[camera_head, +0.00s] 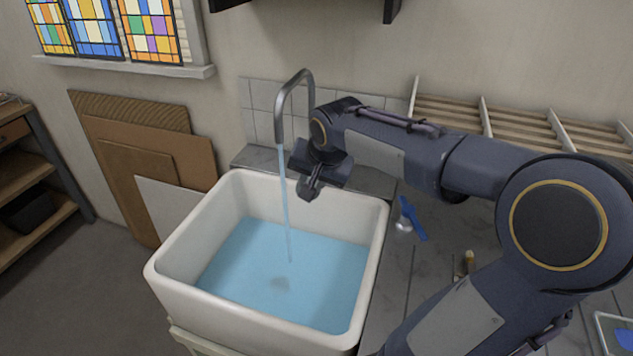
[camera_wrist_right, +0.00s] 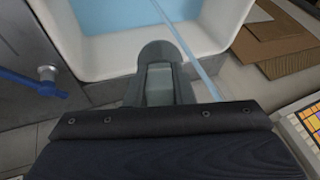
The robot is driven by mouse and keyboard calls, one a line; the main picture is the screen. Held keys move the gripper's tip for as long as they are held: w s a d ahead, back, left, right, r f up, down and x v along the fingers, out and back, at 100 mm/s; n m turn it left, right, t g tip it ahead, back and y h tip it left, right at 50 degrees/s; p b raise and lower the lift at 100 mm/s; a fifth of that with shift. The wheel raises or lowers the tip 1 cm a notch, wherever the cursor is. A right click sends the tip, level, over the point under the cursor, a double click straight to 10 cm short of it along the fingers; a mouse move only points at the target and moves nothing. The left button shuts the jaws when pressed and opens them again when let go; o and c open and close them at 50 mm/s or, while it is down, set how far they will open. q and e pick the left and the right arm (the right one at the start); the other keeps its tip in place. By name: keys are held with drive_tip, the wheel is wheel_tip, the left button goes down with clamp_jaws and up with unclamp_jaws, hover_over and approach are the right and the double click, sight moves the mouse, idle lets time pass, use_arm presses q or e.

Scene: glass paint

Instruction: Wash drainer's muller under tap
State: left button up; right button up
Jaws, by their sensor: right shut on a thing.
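My right gripper (camera_head: 309,190) hangs over the back of the white sink (camera_head: 160,262), just right of the water stream (camera_head: 283,190) from the tap (camera_head: 280,112). It is shut on a pale grey-green, glassy piece, apparently the muller (camera_wrist_right: 159,84), which shows between the fingers (camera_wrist_right: 160,62) in the wrist view. The fingers hide most of it, and its lower end cannot be made out. The stream (camera_wrist_right: 190,45) passes beside the fingers there; I cannot tell whether it touches the muller. My left gripper is not in view.
Blue water (camera_head: 285,275) stands in the sink. A blue lever on a metal knob (camera_head: 411,218) is on the grey counter right of the sink. A wooden slatted rack (camera_head: 480,115) is behind my arm. Boards (camera_head: 150,160) lean on the wall at left.

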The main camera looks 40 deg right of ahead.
drive_tip(key=w+d+f+p, duration=0.1)
drive_tip(key=w+d+f, duration=0.1)
drive_tip(key=w, duration=0.9)
drive_tip(key=shift+d+f+p, duration=0.15)
drive_tip(key=shift+d+p, duration=0.15)
drive_tip(key=shift+d, duration=0.55)
drive_tip(key=shift+s+d, duration=0.1)
drive_tip(key=shift+d, duration=0.05)
drive_tip(key=shift+s+d, duration=0.15)
drive_tip(key=shift+d, duration=0.3)
drive_tip(key=shift+a, duration=0.1)
drive_tip(key=shift+w+a, duration=0.2)
drive_tip(key=shift+a, duration=0.35)
drive_tip(key=shift+d, duration=0.15)
drive_tip(key=shift+s+d, duration=0.2)
drive_tip(key=shift+d, duration=0.3)
